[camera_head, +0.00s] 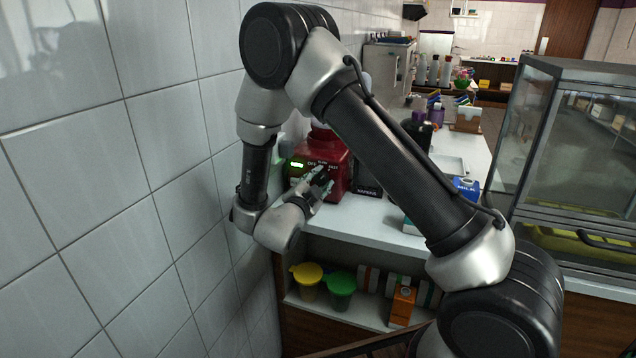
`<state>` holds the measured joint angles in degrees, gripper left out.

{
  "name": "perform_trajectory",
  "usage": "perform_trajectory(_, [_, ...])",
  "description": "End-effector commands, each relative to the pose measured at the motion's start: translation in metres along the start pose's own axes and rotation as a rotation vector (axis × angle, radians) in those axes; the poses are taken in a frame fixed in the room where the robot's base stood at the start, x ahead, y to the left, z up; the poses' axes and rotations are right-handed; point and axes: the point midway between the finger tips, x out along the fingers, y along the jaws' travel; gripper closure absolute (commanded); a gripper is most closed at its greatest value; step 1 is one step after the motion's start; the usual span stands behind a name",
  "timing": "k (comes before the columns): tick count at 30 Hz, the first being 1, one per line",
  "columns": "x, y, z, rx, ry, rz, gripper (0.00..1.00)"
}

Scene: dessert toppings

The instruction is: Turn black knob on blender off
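The red blender base (325,153) stands on the white counter by the tiled wall. Its front panel shows a lit green display (297,164) and white lettering. The black knob is hidden or cannot be told apart from the dark gripper in front of the panel. My gripper (323,178) is at the blender's front, at panel height. Its fingers are small and dark here, so I cannot tell whether they touch the knob or how far apart they are. My arm covers part of the blender's upper portion.
A black box (366,178) stands just right of the blender. A blue box (466,187) is farther right on the counter (375,210). A glass display case (575,150) stands at right. Yellow (307,272) and green (342,283) lidded cups sit on the shelf below.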

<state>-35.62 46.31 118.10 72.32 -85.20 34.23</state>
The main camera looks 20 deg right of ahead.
Motion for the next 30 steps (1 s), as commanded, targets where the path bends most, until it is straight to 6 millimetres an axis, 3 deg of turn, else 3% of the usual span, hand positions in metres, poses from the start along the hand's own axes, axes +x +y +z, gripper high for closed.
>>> perform_trajectory(14, [-0.0003, 0.0007, 0.0001, -0.083, -0.001, 0.001, 0.88])
perform_trajectory(30, [-0.0004, 0.0012, 0.0003, -0.546, -0.001, 0.001, 0.88])
